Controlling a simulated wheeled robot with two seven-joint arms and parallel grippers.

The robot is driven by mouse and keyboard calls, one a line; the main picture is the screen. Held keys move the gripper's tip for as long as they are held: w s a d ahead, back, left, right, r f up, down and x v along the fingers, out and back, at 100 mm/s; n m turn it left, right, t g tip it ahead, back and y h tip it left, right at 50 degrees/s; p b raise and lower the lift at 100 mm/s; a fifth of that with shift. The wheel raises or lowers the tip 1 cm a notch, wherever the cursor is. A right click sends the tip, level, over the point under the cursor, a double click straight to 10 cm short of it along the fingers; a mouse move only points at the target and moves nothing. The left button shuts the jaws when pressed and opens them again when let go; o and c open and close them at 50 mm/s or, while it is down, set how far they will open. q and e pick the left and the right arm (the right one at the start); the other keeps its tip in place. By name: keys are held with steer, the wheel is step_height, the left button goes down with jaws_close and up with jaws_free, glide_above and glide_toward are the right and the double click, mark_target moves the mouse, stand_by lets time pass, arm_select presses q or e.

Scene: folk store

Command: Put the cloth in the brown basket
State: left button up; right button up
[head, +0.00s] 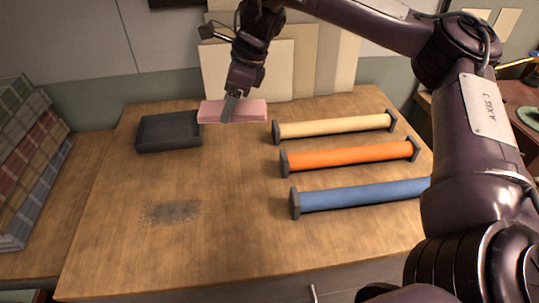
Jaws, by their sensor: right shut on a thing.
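A folded pink cloth (250,111) is at the back of the wooden table, just right of a dark, shallow rectangular tray (168,148). My right gripper (230,106) reaches down from above and is shut on the cloth. Its fingers cover part of the cloth's front. Whether the cloth touches the table or hangs just above it, I cannot tell. The tray looks empty and dark grey. No basket that is clearly brown shows in this view. My left gripper is not in view.
Three rolls, cream (335,127), orange (350,155) and blue (365,193), lie on dark end holders at the right of the table (120,235). Pale boards (300,65) lean behind. Plaid fabrics (30,160) stand at the left. The table's front left is clear.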

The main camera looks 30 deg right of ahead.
steer(key=shift+w+d+n+g, duration=0.2)
steer(key=shift+n+g, duration=0.1)
steer(key=shift+n, duration=0.4)
steer(key=b, duration=0.4)
glide_above(234, 172)
steer(key=d, duration=0.1)
step_height(234, 172, down, 10)
steer(key=f, duration=0.2)
steer(key=f+p, duration=0.1)
steer(key=f, duration=0.1)
steer(key=shift+s+d+f, duration=0.1)
steer(key=shift+s+d, duration=0.05)
steer(key=shift+s, duration=0.25)
step_height(234, 172, down, 5)
steer(key=shift+r+p, duration=0.1)
steer(key=shift+p, duration=0.5)
steer(key=shift+f, duration=0.4)
steer(key=shift+f, duration=0.1)
steer(key=o, duration=1)
